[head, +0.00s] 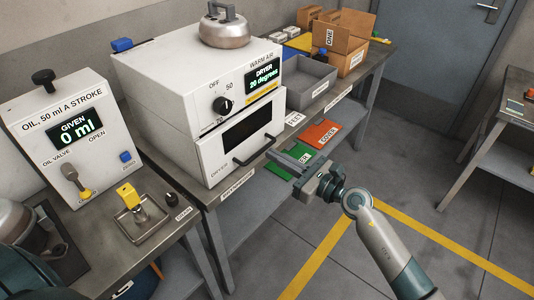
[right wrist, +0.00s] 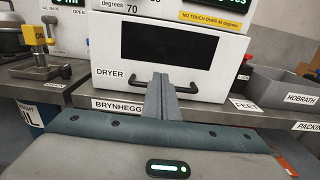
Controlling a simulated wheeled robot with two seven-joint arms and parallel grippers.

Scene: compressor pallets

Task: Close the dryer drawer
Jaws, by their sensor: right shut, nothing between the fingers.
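The dryer (head: 165,75) is a white box on the bench. Its drawer (head: 208,165) has a dark window and a black bar handle (head: 262,150). The drawer front stands a little forward of the panel above. It also shows in the right wrist view (right wrist: 215,78), square to the camera, with its handle (right wrist: 192,88). My left gripper is out of view.
A kettle (head: 226,30) stands on the dryer. The oil dispenser (head: 72,125) is at left. A grey bin (head: 305,82) and cardboard box (head: 345,45) stand to the right. Green (head: 297,157) and orange (head: 322,133) panels lie on the lower shelf.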

